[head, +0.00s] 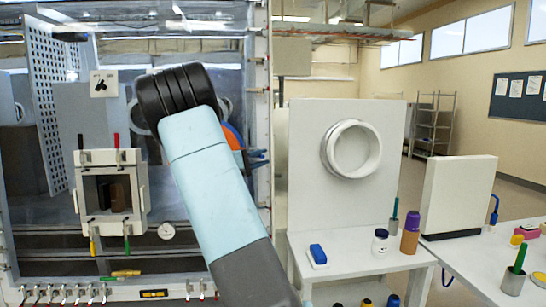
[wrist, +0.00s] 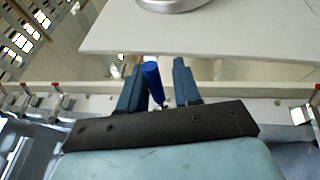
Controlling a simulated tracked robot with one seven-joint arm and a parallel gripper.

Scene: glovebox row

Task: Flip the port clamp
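My gripper (wrist: 157,72) is open in the wrist view, with its two dark blue fingers apart. A blue handle (wrist: 152,79) shows between the fingers, nearer the left finger, with a gap to the right one. I cannot tell whether it touches the left finger or what its base joins. In the head view, my gripper (head: 261,159) is mostly hidden behind my arm, beside the glovebox's right frame. I cannot tell which part is the port clamp.
Red-tipped clamps (wrist: 54,88) line a rail beside my gripper in the wrist view. A white panel (wrist: 220,35) lies beyond the fingers. In the head view, a white table (head: 350,262) at right holds a brown bottle (head: 410,236) and a blue-topped block (head: 318,254).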

